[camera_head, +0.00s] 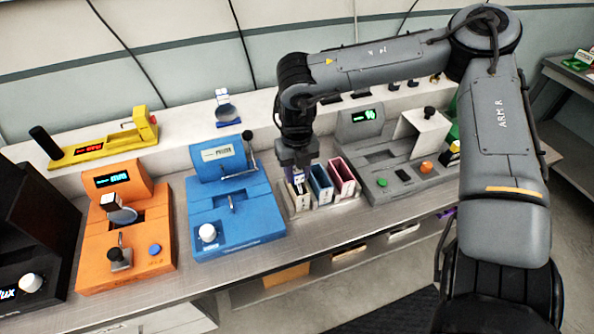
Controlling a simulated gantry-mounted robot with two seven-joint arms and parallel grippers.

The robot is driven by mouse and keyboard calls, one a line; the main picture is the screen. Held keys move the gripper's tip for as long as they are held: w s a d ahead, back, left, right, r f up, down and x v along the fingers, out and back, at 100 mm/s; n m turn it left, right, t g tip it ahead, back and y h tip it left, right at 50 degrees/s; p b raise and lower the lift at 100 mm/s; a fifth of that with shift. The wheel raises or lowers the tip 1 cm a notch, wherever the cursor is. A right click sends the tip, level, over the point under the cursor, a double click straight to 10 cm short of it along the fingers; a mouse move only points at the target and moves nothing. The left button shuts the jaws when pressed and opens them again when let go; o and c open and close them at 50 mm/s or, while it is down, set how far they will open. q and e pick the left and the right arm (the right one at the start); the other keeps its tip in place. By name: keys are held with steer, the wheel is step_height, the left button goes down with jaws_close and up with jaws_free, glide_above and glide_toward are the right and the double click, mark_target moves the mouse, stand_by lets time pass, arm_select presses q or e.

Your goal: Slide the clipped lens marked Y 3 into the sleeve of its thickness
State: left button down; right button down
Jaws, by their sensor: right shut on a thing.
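My right gripper (297,165) points straight down over the left end of a small rack of three sleeves. The clip is at the mouth of the cream left sleeve (297,203); I cannot tell how deep the lens sits. The blue middle sleeve (321,183) and the dark pink right sleeve (343,176) stand beside it. My left gripper is not in view.
A blue machine (235,205) stands close left of the sleeves, and a grey console (392,160) close right. An orange machine (125,240) holds a round lens. A yellow gauge (105,142) lies on the ledge. A bare strip of bench runs along the front.

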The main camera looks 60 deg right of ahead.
steer(key=shift+f, duration=0.2)
steer(key=c, duration=0.7)
jaws_free()
steer(key=shift+c, duration=0.2)
steer(key=shift+r, duration=0.1)
steer(key=shift+r, duration=0.25)
step_height(320, 180, up, 12)
steer(key=p, duration=0.2)
steer(key=shift+f, duration=0.15)
